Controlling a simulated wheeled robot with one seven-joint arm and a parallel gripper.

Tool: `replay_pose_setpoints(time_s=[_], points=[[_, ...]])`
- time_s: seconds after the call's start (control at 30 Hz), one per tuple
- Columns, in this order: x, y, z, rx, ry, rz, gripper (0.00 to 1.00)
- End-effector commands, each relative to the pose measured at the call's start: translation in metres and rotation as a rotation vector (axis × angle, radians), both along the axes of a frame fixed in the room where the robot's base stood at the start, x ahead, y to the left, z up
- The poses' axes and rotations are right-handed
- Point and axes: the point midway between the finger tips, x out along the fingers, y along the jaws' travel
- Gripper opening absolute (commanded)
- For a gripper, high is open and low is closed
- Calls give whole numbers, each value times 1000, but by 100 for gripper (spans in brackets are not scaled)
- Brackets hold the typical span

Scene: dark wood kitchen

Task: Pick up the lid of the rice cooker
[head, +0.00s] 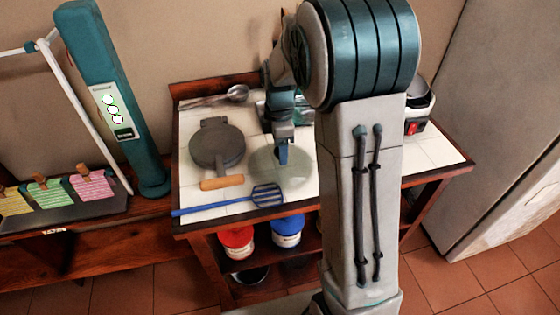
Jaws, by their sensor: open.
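A round, see-through lid (297,177) lies on the white tiled tabletop, near the middle. My gripper (283,154) points down over the lid and its fingers look open. The fingers overlap the lid's middle in the picture; I cannot tell whether they touch its knob, which is hidden. The rice cooker (416,120), white and black with a red switch, stands on the right of the table. My arm hides much of it, so its top is only partly seen.
A dark grey round press (217,147) with a wooden handle (222,183) lies left of the lid. A blue slotted spatula (230,201) lies along the front edge. A metal ladle (237,93) is at the back. A tall grey cabinet (490,110) stands at right.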

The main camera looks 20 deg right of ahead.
Motion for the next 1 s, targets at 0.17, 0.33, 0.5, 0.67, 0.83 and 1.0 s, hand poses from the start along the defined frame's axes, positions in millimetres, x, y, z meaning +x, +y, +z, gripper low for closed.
replay_pose_setpoints(time_s=[0.17, 0.33, 0.5, 0.67, 0.83, 1.0], points=[[0, 0, 0, 0, 0, 0, 36], [0, 0, 1, 0, -1, 0, 0], [0, 0, 1, 0, -2, 0, 0], [1, 0, 4, 0, -3, 0, 0], [1, 0, 18, 0, -7, 0, 0], [1, -4, 45, 0, -6, -4, 0]])
